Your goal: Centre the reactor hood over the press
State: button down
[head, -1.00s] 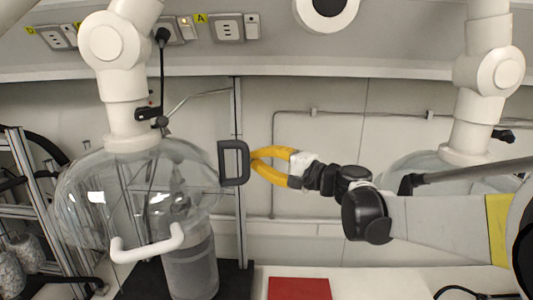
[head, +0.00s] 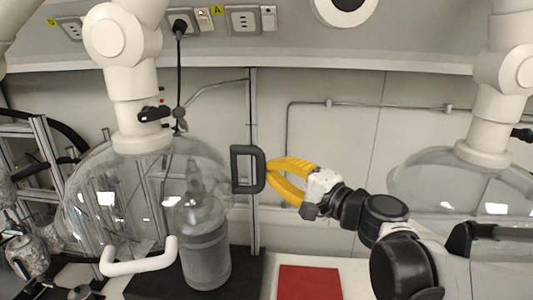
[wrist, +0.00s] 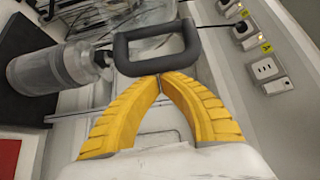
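The reactor hood (head: 95,215) is a clear glass dome on a white jointed arm, at left in the head view. A dark D-shaped handle (head: 236,170) is on its right side; it also shows in the wrist view (wrist: 122,50). The likely press, a grey cylinder with a narrower top (head: 206,262), stands upright at the dome's lower right; it also shows in the wrist view (wrist: 35,73). The dome's middle appears left of it. My gripper (head: 268,170) has its yellow fingertips together at the handle's near bar.
A white curved handle (head: 140,262) juts from the hood's front. A red sheet (head: 310,283) lies on the white bench. A second glass hood (head: 440,185) hangs at right, behind my arm. Tubing and a metal frame (head: 52,155) crowd the left. Wall sockets (head: 245,18) are above.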

jog(key=s+a+p, duration=0.1)
jog(key=s+p, duration=0.1)
jog(key=s, duration=0.6)
jog(key=shift+f, duration=0.15)
jog(key=shift+w+a, duration=0.1)
